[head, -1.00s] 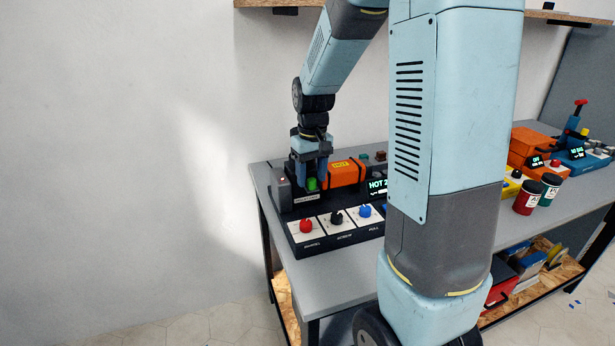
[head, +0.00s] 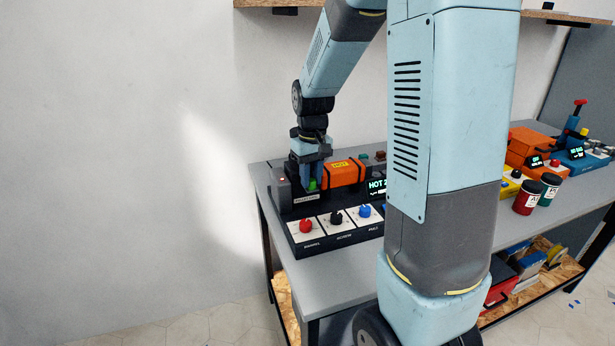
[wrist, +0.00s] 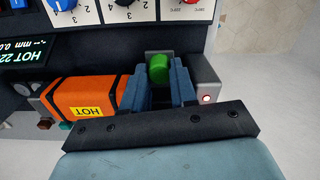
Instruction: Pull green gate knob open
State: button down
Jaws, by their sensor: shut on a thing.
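The green gate knob (wrist: 159,68) sits between the two blue fingers of my gripper (wrist: 163,88) in the wrist view. In the head view the green knob (head: 313,184) shows only partly below the fingertips. My gripper (head: 313,178) points down and is shut on the knob, between the grey end block (head: 281,190) and the orange block marked HOT (head: 343,173). The fingers hide part of the knob's sides.
Red, black and blue dials (head: 335,218) stand in front on the panel. A lit display (head: 377,186) is to the right. My arm covers the table's middle. Two dark jars (head: 527,198) and other machines stand further right. The front left tabletop is clear.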

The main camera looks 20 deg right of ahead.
dwell(0.3)
jog(key=shift+s, duration=1.6)
jog(key=shift+f, duration=0.1)
jog(key=c, duration=0.9)
grip_release()
notch_tip(320, 180, up, 14)
jog(key=shift+f, duration=0.1)
